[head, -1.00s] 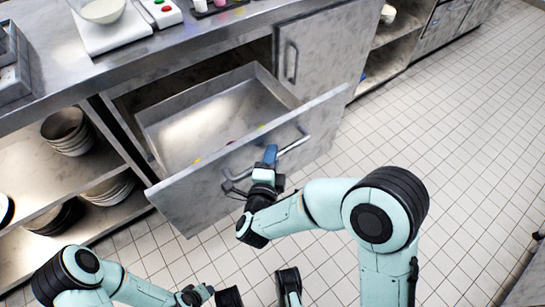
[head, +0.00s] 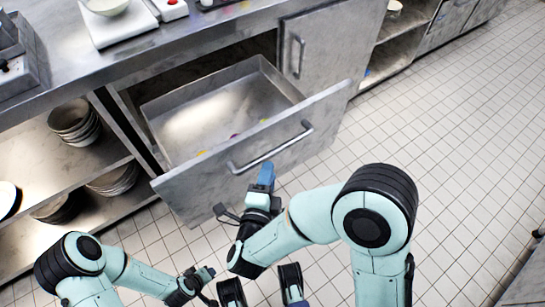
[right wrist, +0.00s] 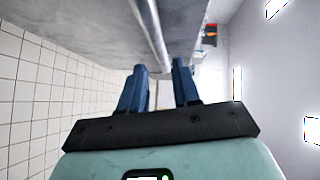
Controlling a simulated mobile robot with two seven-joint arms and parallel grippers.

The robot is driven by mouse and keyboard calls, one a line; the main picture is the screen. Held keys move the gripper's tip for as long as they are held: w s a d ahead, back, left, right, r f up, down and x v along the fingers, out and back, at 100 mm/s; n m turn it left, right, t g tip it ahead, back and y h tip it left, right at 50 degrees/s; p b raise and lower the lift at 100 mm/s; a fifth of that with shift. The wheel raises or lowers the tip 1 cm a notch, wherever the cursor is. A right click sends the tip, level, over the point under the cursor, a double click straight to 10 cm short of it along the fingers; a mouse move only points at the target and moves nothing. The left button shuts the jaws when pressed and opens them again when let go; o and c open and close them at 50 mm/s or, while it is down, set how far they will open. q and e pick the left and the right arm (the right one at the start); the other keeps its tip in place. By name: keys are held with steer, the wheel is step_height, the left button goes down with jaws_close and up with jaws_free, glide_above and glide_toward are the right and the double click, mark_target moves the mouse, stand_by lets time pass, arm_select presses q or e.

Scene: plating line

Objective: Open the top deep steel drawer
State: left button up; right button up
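The deep steel drawer (head: 225,180) stands pulled well out of the counter in the head view, its inside exposed. Its bar handle (head: 270,148) runs along the front panel and also shows in the right wrist view (right wrist: 150,32). My right gripper (head: 266,176) is just in front of the handle, apart from it. In the right wrist view its two blue fingers (right wrist: 160,84) are spread with nothing between them, and the bar lies beyond their tips. My left gripper (head: 207,273) is low in the head view, away from the drawer; its finger opening is unclear.
Left of the drawer, open shelves hold stacked bowls (head: 75,122). A closed cabinet door (head: 315,45) is to the right. A white scale (head: 118,24) with a bowl sits on the counter (head: 190,40). Small coloured bits lie in the drawer. The tiled floor (head: 440,140) at right is clear.

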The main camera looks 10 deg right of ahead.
arm_select(q)
steer(key=shift+s+d+r, duration=0.2)
steer(key=shift+s+d, duration=0.05)
steer(key=shift+s, duration=0.25)
arm_select(e)
steer(key=v, duration=0.5)
steer(key=shift+w, duration=0.1)
